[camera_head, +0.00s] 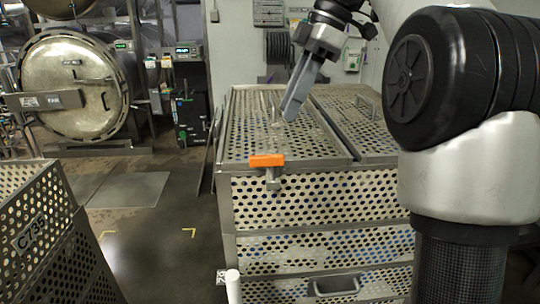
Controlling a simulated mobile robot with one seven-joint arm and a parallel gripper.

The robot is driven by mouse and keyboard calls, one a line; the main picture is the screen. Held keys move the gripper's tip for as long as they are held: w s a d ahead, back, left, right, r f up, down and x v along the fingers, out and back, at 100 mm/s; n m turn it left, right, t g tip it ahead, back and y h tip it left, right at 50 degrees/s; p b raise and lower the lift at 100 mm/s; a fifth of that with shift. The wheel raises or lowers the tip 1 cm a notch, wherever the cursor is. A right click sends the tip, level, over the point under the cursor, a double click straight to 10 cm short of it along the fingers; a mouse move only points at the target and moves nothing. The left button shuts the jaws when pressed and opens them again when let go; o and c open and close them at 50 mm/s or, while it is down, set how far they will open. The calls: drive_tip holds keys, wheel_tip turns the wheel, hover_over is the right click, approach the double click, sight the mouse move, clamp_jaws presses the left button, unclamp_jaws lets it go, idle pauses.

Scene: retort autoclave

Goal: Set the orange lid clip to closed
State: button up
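The orange lid clip (266,160) sits at the front top edge of the perforated metal basket (315,195), left of the middle. Its orange bar lies crosswise, with a metal piece (272,180) hanging below it over the basket's front wall. My gripper (292,108) is above the basket's lid (255,115), higher in the picture than the clip and a little to its right, apart from it. Its fingers point down and to the left. They overlap from this side, so the gap between them does not show clearly. I see nothing held at the fingertips.
A round autoclave door (75,85) stands at the back left. Another perforated basket (35,240), marked C735, is at the left front. Open floor (160,220) lies between the baskets. A handle (337,287) is low on the main basket's front. My arm hides the basket's right side.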

sight(267, 155)
drive_tip(key=b+x, duration=0.1)
drive_tip(key=x, duration=1)
drive_tip(key=shift+a, duration=0.1)
drive_tip(key=shift+b, duration=0.3)
clamp_jaws()
